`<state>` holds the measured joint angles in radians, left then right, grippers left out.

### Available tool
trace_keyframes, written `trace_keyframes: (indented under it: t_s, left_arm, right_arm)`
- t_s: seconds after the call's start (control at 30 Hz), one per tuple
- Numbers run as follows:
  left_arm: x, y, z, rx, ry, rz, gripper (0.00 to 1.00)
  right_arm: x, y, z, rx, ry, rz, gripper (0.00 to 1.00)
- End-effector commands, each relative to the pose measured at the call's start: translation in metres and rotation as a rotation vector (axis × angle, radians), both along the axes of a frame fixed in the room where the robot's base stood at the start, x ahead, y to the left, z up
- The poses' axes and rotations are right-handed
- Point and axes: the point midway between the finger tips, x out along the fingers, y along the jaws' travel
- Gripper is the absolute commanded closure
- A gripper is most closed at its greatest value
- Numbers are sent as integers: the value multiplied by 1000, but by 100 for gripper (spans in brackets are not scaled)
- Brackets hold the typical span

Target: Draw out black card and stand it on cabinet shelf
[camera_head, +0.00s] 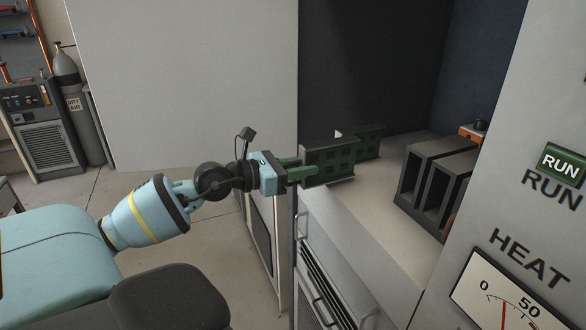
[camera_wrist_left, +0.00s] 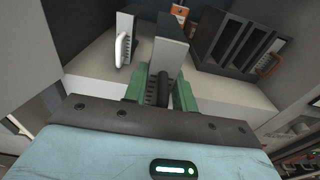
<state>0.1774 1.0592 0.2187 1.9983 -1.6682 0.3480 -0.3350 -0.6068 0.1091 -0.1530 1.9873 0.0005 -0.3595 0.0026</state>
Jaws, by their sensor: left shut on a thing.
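My left gripper (camera_head: 290,174) is shut on the black handle (camera_wrist_left: 164,90) of a card, seen between its green fingers in the left wrist view. The card (camera_head: 327,164) is upright, dark with green patches on its broad face, at the front edge of the cabinet shelf (camera_head: 368,212). I cannot tell whether its lower edge touches the shelf. A second card (camera_head: 369,141) with a white handle (camera_wrist_left: 121,49) stands upright farther back on the shelf, apart from the held one. A black slotted rack (camera_head: 437,180) sits to the right on the shelf. My right gripper is not in view.
A grey panel with a RUN sign (camera_head: 563,164) and a HEAT meter (camera_head: 505,300) rises at the right. An orange part (camera_head: 470,132) is behind the rack. Bare shelf lies between the cards and the rack. A gas cylinder (camera_head: 77,110) stands far left.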

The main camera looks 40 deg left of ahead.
Motion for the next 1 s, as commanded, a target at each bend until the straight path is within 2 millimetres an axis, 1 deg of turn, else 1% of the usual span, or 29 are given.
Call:
trace_keyframes:
  t_s: [0.07, 1.0]
  left_arm:
    - [6, -1, 2, 1, -6, 1, 100]
    - [64, -26, 2, -2, -3, 2, 100]
  right_arm:
    - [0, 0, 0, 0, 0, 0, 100]
    - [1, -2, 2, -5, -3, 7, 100]
